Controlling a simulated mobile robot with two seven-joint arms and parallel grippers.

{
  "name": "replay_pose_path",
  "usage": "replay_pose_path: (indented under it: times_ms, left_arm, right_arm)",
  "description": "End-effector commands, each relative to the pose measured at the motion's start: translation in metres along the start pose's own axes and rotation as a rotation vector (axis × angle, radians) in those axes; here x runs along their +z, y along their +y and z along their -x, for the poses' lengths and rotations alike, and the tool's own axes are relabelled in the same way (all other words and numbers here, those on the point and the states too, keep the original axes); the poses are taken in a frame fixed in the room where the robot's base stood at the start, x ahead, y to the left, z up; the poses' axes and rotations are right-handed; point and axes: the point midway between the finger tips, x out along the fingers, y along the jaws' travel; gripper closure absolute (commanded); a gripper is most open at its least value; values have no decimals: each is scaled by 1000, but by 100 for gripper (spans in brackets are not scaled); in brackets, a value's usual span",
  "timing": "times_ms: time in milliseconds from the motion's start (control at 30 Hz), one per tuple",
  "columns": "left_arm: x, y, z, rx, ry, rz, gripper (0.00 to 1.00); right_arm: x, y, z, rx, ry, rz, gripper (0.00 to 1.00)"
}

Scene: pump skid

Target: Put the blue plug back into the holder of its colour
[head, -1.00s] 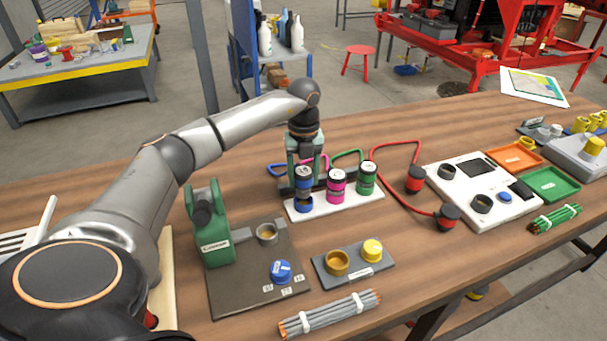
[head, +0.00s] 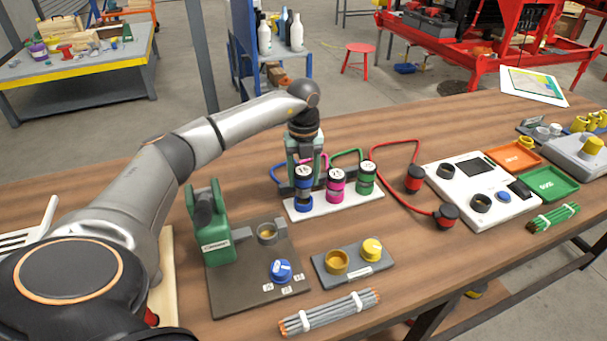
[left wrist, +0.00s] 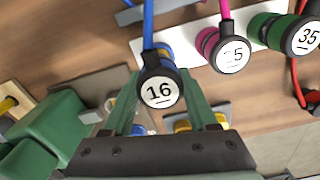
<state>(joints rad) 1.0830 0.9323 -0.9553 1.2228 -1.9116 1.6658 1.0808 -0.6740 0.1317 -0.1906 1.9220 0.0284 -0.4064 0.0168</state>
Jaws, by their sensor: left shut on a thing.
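The plug is upright at the blue holder (head: 304,205), the leftmost on the white rack (head: 350,204). My right gripper is not in view.
A green device (head: 212,232) on a dark plate is left of the rack. A grey plate with yellow parts (head: 347,271) lies in front. Red cables with black-and-red plugs (head: 446,215) and a white panel (head: 482,190) are to the right.

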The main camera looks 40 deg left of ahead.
Motion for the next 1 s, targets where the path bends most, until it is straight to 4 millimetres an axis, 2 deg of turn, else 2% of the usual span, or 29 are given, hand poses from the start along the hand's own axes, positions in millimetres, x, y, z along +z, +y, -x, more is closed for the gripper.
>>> replay_pose_path:
  times_ms: [1000]
  left_arm:
    - [0, 0, -16, 1, 1, 0, 100]
  right_arm:
    - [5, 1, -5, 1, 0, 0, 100]
